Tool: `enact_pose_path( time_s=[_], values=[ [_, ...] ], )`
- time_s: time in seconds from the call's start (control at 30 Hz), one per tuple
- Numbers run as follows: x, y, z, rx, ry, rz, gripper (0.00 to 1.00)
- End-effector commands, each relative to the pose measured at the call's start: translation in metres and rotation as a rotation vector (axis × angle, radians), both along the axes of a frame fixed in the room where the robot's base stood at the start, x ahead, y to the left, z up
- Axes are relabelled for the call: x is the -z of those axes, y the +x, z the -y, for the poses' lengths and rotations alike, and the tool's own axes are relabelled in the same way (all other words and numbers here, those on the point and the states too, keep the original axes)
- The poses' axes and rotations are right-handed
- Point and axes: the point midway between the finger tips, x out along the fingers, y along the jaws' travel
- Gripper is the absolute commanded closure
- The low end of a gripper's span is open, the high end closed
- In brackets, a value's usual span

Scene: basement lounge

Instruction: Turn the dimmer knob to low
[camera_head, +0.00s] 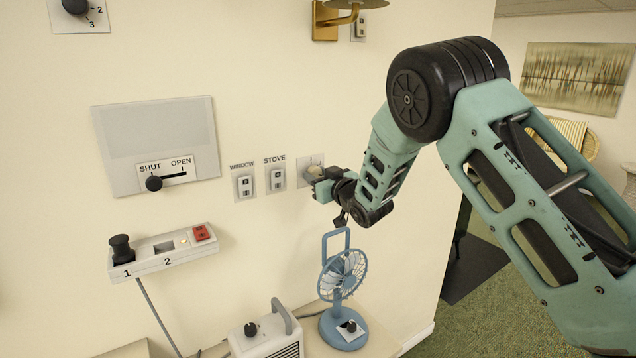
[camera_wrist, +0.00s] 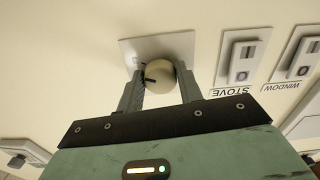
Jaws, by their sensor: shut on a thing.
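The dimmer knob (camera_wrist: 159,77) is a round cream knob with a dark pointer mark, on a pale square wall plate (camera_wrist: 185,46). In the wrist view my gripper (camera_wrist: 159,84) has one finger on each side of the knob and is shut on it. The view is turned over, and the pointer mark lies toward the picture's left side of the knob. In the head view the knob (camera_head: 313,171) is partly hidden by my gripper (camera_head: 321,183), which reaches the wall from the right. Any lettering on the plate is too small to read.
Switches labelled STOVE (camera_head: 275,180) and WINDOW (camera_head: 245,186) are left of the knob. A blue fan (camera_head: 343,275) and a white heater (camera_head: 268,335) stand below. A wall lamp (camera_head: 326,20) is above. A SHUT/OPEN slider panel (camera_head: 155,120) and a control box (camera_head: 162,250) are further left.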

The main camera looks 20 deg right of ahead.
Motion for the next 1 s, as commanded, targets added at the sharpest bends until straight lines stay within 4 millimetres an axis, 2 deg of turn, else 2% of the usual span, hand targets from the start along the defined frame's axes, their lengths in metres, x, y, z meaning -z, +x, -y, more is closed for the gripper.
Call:
enact_pose_path(
  time_s=[0.03,0.23,1.0],
  values=[
    [0.0057,0.0,-0.0001,0.0,-0.027,0.013,0.87],
    [0.0078,-0.0001,0.0,0.0,-0.188,0.066,0.87],
    [0.0063,0.0,0.001,0.001,-0.884,0.292,0.87]
  ],
)
